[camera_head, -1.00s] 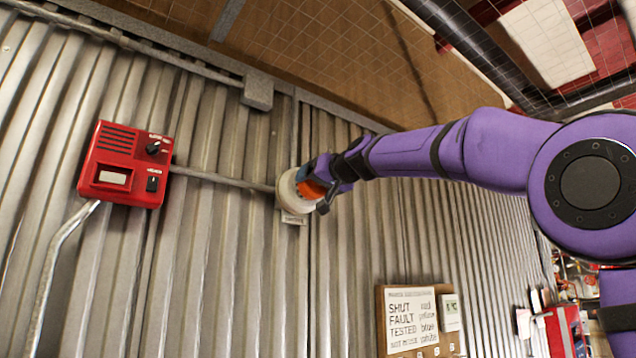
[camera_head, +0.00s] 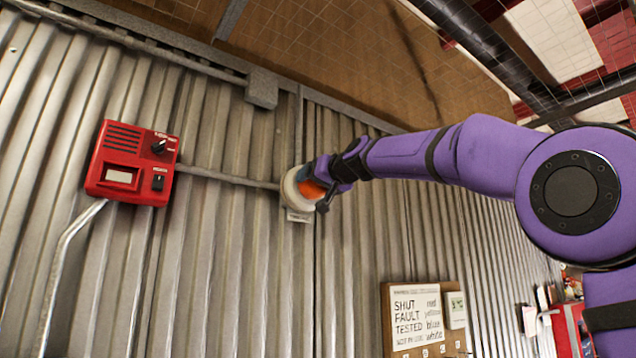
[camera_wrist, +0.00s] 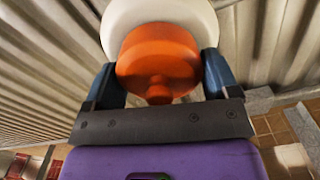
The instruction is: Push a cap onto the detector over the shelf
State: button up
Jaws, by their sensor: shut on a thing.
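The detector (camera_head: 290,190) is a round white unit on the corrugated metal wall, with a small label plate under it. It also shows in the wrist view (camera_wrist: 150,14) behind the cap. The orange cap (camera_wrist: 158,60) is held between the blue fingers of my gripper (camera_wrist: 160,80). In the head view the cap (camera_head: 312,189) sits right against the front of the detector. I cannot tell how far it is seated. My gripper (camera_head: 318,176) is shut on the cap, and its fingers partly hide it.
A red control box (camera_head: 132,165) with knobs is on the wall to the left, joined by a conduit (camera_head: 228,179) to the detector. A notice board (camera_head: 418,312) with handwritten words is at lower right. Tiled surface (camera_head: 330,60) lies above the wall.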

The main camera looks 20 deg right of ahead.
jog(key=shift+w, duration=0.1)
jog(key=o, duration=0.8)
jog(key=v, duration=1)
jog(key=shift+s, duration=0.4)
jog(key=s+d+f+g+h, duration=0.1)
jog(key=s+f+g, duration=0.3)
jog(key=s+f, duration=0.6)
jog(key=s+d+f+g+h, duration=0.2)
jog(key=s+f, duration=0.8)
jog(key=f, duration=1.2)
jog(key=s+d+f+g+h, duration=0.1)
jog(key=s+f+g+h, duration=0.1)
jog(key=s+f+g, duration=0.4)
jog(key=shift+s+d+f+m+h, duration=0.15)
jog(key=shift+s+f, duration=0.65)
jog(key=shift+f, duration=0.95)
jog(key=shift+s+d+f+m+h, duration=0.1)
jog(key=shift+s+f, duration=0.7)
jog(key=shift+f, duration=0.95)
jog(key=shift+s+d+f+m+h, duration=0.15)
jog(key=shift+s+f, duration=0.65)
jog(key=shift+f, duration=0.95)
